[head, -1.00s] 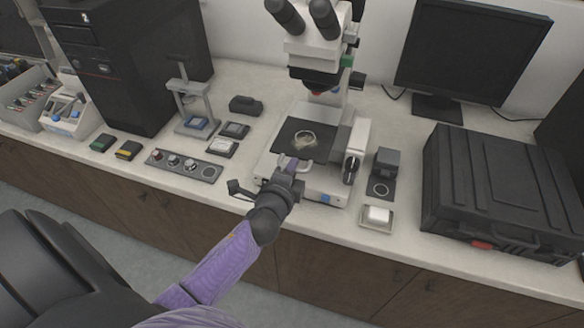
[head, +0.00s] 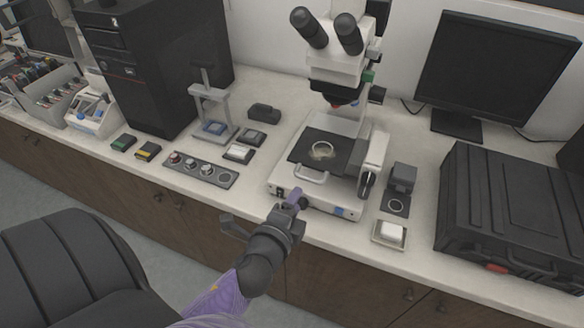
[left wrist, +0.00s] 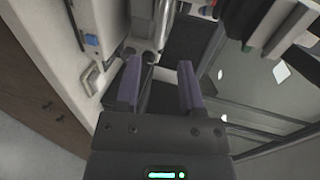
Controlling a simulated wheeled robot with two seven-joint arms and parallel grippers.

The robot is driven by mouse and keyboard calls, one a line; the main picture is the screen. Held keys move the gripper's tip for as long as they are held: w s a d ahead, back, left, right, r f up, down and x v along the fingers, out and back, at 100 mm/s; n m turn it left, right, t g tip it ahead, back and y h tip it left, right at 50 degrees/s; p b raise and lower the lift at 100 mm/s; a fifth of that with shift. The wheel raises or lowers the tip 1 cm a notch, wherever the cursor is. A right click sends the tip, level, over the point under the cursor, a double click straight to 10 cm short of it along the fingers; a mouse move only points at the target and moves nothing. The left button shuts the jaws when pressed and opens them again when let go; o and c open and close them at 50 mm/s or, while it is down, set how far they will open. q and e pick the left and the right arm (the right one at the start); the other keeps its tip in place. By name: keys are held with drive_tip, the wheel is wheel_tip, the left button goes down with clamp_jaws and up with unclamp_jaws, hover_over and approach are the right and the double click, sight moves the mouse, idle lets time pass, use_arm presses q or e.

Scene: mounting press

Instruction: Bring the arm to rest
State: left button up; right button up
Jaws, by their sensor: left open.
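My left gripper (head: 292,204) is in front of the microscope base, at the counter's front edge in the head view. Its two purple fingers stand apart and empty in the left wrist view (left wrist: 160,88). The microscope (head: 338,60) stands on the counter with a black stage plate (head: 300,150) that carries a pale ring (head: 322,149). The fingers appear apart from the base's front handle (head: 312,174). My right gripper is not in view.
A small press stand (head: 212,108), a knob panel (head: 200,168) and small blocks are left of the microscope. A white block in a dish (head: 390,234) and a black case (head: 512,205) are to the right. A black chair (head: 70,270) stands in front of the counter.

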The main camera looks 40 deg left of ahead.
use_arm(q)
drive_tip(key=shift+s+d+r, duration=0.15)
drive_tip(key=shift+s, duration=0.55)
drive_tip(key=s+d+f+n+g+h+b, duration=0.1)
drive_tip(key=s+d+f+n+g+b, duration=0.25)
drive_tip(key=f, duration=1.05)
drive_tip(key=s+f+n+g+h+b, duration=0.15)
drive_tip(key=s+f+g+b, duration=0.35)
drive_tip(key=f, duration=0.9)
drive_tip(key=s+f+n+g+b, duration=0.1)
drive_tip(key=s+f+n+g, duration=0.2)
drive_tip(key=s+f, duration=0.4)
drive_tip(key=s+f+n+g, duration=0.3)
drive_tip(key=s+f, duration=0.4)
drive_tip(key=s, duration=0.6)
drive_tip(key=shift+s+d+f+n+h+b, duration=0.15)
drive_tip(key=shift+s+f+n+h+b, duration=0.2)
drive_tip(key=shift+n, duration=0.45)
drive_tip(key=shift+r, duration=0.1)
